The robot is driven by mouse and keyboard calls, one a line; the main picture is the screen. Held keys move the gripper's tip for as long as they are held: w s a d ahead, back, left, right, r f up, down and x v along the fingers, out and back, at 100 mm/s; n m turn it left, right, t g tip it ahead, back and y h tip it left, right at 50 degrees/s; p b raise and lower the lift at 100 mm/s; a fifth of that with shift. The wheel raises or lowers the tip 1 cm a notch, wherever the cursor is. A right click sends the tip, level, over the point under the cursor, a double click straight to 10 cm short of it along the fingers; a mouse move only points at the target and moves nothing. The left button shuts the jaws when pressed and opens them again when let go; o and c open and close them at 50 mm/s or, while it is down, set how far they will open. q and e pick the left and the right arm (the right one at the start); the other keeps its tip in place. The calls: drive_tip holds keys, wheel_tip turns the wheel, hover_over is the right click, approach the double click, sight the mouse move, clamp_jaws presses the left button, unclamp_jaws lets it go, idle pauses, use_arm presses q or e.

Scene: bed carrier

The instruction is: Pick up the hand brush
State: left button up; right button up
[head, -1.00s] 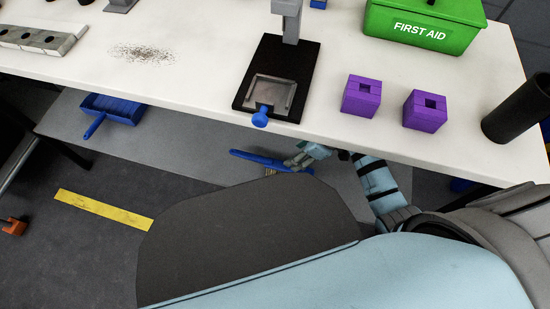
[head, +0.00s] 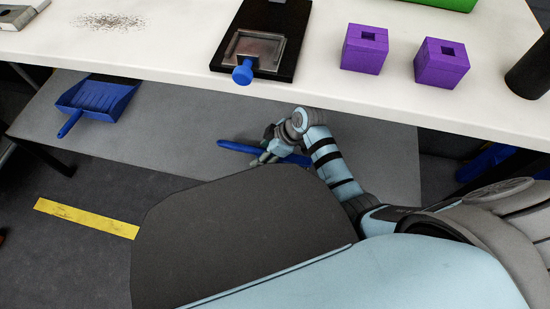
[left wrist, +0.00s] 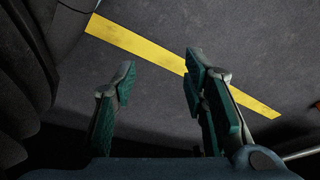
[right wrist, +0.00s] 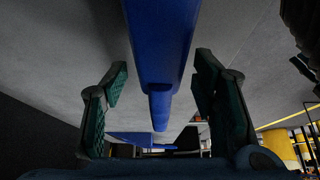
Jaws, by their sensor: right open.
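The blue hand brush (head: 240,147) lies on the grey lower shelf under the table. In the head view my right gripper (head: 268,156) is over its middle and hides part of it. In the right wrist view the brush (right wrist: 162,50) runs lengthwise between the two open fingers of my right gripper (right wrist: 160,90), with a gap on each side. The brush's bristles cannot be made out. My left gripper (left wrist: 160,85) is open and empty above the dark floor with the yellow strip. It does not show in the head view.
A blue dustpan (head: 97,98) lies on the lower shelf (head: 190,110) at the left. The white tabletop (head: 180,50) overhangs the shelf. On it are purple blocks (head: 365,50), a black stand (head: 262,55) and a dark speckled patch (head: 108,21). The shelf between dustpan and brush is clear.

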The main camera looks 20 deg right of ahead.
sight(258, 149)
clamp_jaws()
use_arm(q)
drive_tip(key=shift+r, duration=0.15)
use_arm(e)
drive_tip(key=shift+r, duration=0.2)
wheel_tip(258, 149, up, 4)
drive_tip(key=p, duration=0.3)
drive_tip(key=shift+f, duration=0.15)
wheel_tip(258, 149, up, 6)
drive_tip(key=p, duration=0.3)
drive_tip(key=shift+f, duration=0.1)
drive_tip(key=shift+r, duration=0.2)
use_arm(q)
drive_tip(key=s+a+f+g, duration=0.1)
drive_tip(key=s+a, duration=0.2)
drive_tip(key=s, duration=0.5)
drive_tip(key=shift+s+f+m, duration=0.15)
drive_tip(key=shift+s+m, duration=0.15)
use_arm(e)
drive_tip(key=shift+f, duration=0.15)
